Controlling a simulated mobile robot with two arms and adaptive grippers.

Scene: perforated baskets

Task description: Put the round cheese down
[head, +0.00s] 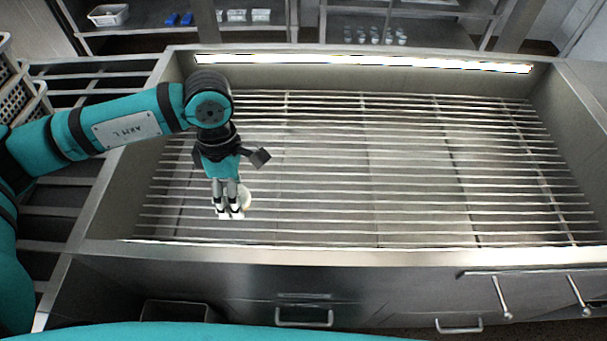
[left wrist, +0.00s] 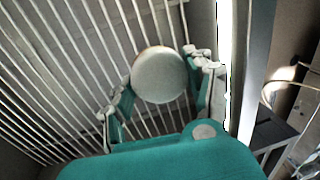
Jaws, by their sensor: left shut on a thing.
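The round cheese (left wrist: 159,75) is a pale, off-white disc between the fingers of my left gripper in the left wrist view. In the head view only a pale edge of the cheese (head: 246,197) shows, mostly hidden by the fingers. My left gripper (head: 230,213) points down over the left front part of the slatted metal counter (head: 400,170) and is shut on the cheese. I cannot tell whether the cheese touches the bars. My right gripper is not in view.
The counter's bars are bare to the right, inside a raised metal rim (head: 350,255). Perforated baskets (head: 18,100) stand at the far left. Shelves at the back hold a white bin (head: 108,15), blue items (head: 179,19) and several small cups (head: 375,37).

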